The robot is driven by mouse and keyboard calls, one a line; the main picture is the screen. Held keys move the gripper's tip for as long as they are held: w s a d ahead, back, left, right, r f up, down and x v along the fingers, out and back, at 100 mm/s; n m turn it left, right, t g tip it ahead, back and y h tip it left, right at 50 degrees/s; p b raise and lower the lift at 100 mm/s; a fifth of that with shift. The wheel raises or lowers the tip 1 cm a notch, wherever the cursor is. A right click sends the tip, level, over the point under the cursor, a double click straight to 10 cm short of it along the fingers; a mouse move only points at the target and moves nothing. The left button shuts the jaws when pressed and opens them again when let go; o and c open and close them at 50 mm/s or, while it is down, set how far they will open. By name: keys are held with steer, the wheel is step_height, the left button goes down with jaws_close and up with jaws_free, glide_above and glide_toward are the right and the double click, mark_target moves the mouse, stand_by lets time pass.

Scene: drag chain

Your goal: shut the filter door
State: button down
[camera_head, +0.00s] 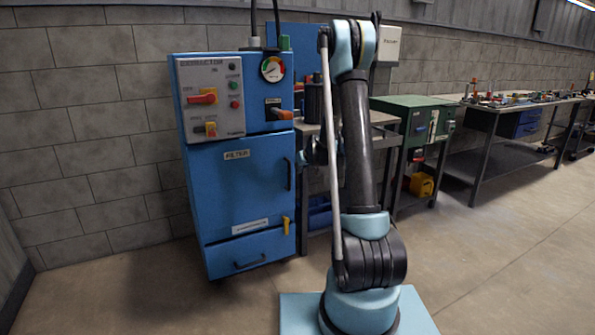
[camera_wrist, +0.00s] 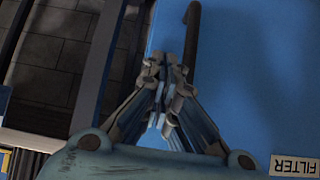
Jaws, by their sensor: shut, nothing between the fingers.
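The filter door (camera_head: 238,185) is the blue panel marked FILTER on the front of the blue cabinet, with a black vertical handle (camera_head: 288,174) at its right edge. It looks close to flush with the cabinet front; I cannot tell whether a small gap is left. In the wrist view the door (camera_wrist: 250,75) appears upside down, with its FILTER label (camera_wrist: 295,166) at the lower right. My gripper (camera_wrist: 167,72) is shut and empty, its fingertips close to the black handle (camera_wrist: 191,45); contact is unclear. In the head view my arm largely hides the gripper.
Above the door is a grey control panel (camera_head: 210,100) with red and yellow switches. A blue drawer (camera_head: 250,252) and a yellow lever (camera_head: 286,225) sit below. A workbench and a green cabinet (camera_head: 410,118) stand to the right. The floor in front is clear.

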steer(key=s+d+r+m+g+h, duration=0.15)
steer(key=s+r, duration=0.25)
steer(key=s, duration=0.7)
steer(key=s+d+r+g, duration=0.15)
steer(key=s+r, duration=0.25)
steer(key=s, duration=0.7)
steer(key=s+d+r, duration=0.3)
steer(key=s+r, duration=0.1)
steer(key=s, duration=0.7)
steer(key=s+d+f+m+g+h, duration=0.1)
steer(key=s+d+f, duration=0.1)
steer(key=s, duration=1)
steer(key=s+d+f+m+g+h, duration=0.1)
steer(key=s+f, duration=0.4)
steer(key=s, duration=0.8)
steer(key=shift+d+f+g, duration=0.2)
steer(key=shift+d+g, duration=0.2)
steer(key=shift+g, duration=0.4)
steer(key=shift+m, duration=0.25)
steer(key=shift+w+f, duration=0.2)
steer(key=shift+w, duration=0.2)
